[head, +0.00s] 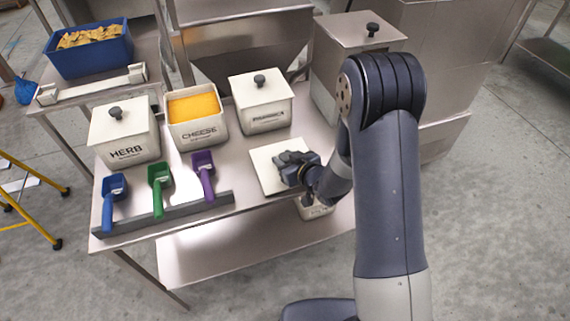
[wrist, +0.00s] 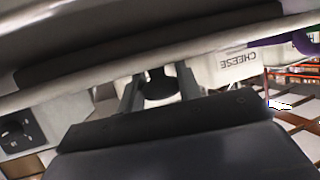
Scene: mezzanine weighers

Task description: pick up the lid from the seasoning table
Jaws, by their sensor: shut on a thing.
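The lid (head: 265,168) is a cream square plate at the front right of the seasoning table (head: 225,185). My gripper (head: 294,172) is at the lid's right part, shut on its dark knob. In the wrist view the knob (wrist: 158,84) shows between the two fingers. My gripper and forearm hide the lid's right side in the head view. I cannot tell whether the lid touches the tabletop or is just above it. The cheese tub (head: 196,133) stands open behind it, full of yellow cheese.
Lidded tubs stand at the back: the herb tub (head: 125,150) at left and another (head: 267,121) behind the lid. Blue (head: 110,200), green (head: 158,185) and purple (head: 204,178) scoops sit in a front rack. A steel bin (head: 345,50) stands at back right. A yellow frame (head: 35,180) stands left.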

